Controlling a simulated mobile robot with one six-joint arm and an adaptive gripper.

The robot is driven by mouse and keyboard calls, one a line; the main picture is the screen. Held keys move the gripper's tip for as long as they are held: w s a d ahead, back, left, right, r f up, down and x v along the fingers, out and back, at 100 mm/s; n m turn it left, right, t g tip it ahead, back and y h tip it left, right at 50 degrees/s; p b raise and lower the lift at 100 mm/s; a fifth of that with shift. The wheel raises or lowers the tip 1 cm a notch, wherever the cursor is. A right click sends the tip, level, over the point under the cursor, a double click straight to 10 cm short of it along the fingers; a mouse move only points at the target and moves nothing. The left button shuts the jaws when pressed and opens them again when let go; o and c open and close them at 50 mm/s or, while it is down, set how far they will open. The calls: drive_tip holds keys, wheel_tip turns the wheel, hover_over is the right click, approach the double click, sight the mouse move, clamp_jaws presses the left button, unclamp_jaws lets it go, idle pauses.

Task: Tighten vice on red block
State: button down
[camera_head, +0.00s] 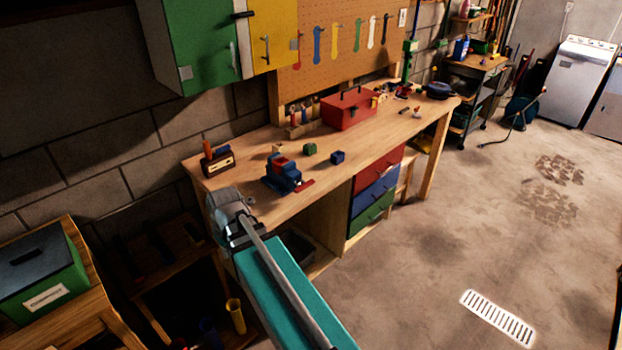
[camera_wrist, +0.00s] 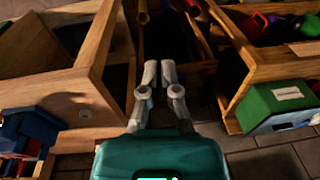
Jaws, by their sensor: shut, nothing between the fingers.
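The blue vice (camera_head: 282,181) stands near the front edge of the wooden workbench (camera_head: 235,172) in the head view. The red block (camera_head: 281,163) shows at the top of the vice, between its jaws as far as I can tell. A red handle (camera_head: 306,184) sticks out at the vice's front right. My gripper (camera_wrist: 159,72) is shut and empty in the wrist view. In the head view its grey body is at the bench's left front corner, left of the vice and apart from it; its fingertips are hard to make out there.
A green block (camera_head: 310,149) and a blue block (camera_head: 337,157) lie behind and right of the vice. A red toolbox (camera_head: 348,110) stands farther back. Wall cabinets (camera_head: 215,45) hang above. A green box (camera_head: 42,265) is at lower left. The floor at right is open.

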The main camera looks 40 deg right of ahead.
drive_tip(key=w+d+r+t, duration=0.1)
drive_tip(key=w+d, duration=0.2)
drive_tip(key=d, duration=0.4)
drive_tip(key=w+d+r+t+y+p, duration=0.1)
drive_tip(key=w+d+t, duration=0.15)
drive_tip(key=d, duration=0.45)
drive_tip(key=w+d+r+t, duration=0.1)
drive_tip(key=w+d, duration=0.2)
drive_tip(key=d, duration=0.4)
drive_tip(key=d+r+t, duration=0.1)
drive_tip(key=d+r, duration=0.1)
drive_tip(key=d, duration=0.9)
drive_tip(key=d+r+t+h, duration=0.1)
drive_tip(key=d+r+t, duration=0.1)
drive_tip(key=d, duration=0.8)
drive_tip(key=shift+s+d+n+p, duration=0.3)
drive_tip(key=shift+s+d+p, duration=0.05)
drive_tip(key=shift+s+d, duration=0.05)
drive_tip(key=shift+w+t, duration=0.1)
drive_tip(key=shift+t, duration=0.15)
drive_tip(key=b, duration=0.8)
hover_over(310, 182)
drive_tip(key=f, duration=0.7)
drive_tip(key=shift+d+f, duration=0.2)
drive_tip(key=shift+s+f+b, duration=0.2)
drive_tip(key=shift+f+b, duration=1.35)
drive_tip(key=shift+f, duration=0.2)
drive_tip(key=shift+w+a+f, duration=0.1)
drive_tip(key=shift+w+a, duration=0.05)
drive_tip(key=shift+a, duration=0.1)
